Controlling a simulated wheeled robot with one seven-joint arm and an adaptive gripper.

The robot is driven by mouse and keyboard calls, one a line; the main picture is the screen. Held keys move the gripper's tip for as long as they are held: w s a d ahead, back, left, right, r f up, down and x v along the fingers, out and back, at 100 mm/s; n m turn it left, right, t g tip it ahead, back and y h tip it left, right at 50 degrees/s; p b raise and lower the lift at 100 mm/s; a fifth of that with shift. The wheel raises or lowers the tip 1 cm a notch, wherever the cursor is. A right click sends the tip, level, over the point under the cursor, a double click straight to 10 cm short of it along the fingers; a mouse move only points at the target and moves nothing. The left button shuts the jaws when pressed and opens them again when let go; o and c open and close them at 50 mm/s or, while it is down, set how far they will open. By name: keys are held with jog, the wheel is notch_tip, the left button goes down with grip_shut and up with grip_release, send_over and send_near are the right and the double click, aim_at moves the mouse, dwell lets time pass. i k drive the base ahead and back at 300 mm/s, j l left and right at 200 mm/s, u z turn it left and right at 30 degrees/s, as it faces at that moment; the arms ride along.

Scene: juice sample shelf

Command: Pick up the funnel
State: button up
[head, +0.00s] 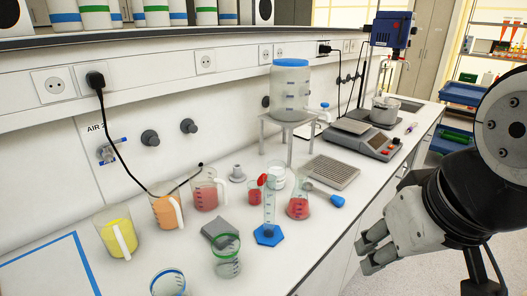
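A small grey-white piece (237,174) with a wide round base and a narrow upright stub stands on the bench behind the beakers. It looks like the funnel turned mouth-down, but it is too small to be sure. My gripper (363,257) is at the right, out past the bench's front edge and well apart from this piece. Its two light grey fingers point left with a gap between them, and nothing shows in the gap.
Jugs of yellow (113,239), orange (164,212) and red liquid (205,196) stand left of it. A measuring cylinder (269,205), a red flask (298,204) and a green-rimmed beaker (227,264) stand in front. A large container (290,88) sits on a stand (284,122) behind. Bench front right is clear.

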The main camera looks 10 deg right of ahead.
aim_at(302, 169)
jog(key=i+l+u, duration=0.4)
jog(key=l, duration=0.25)
jog(key=i+l+u, duration=0.15)
jog(key=l, duration=0.2)
jog(key=i+l+u, duration=0.2)
jog(key=l, duration=0.2)
jog(key=l+u, duration=0.2)
jog(key=l, duration=0.15)
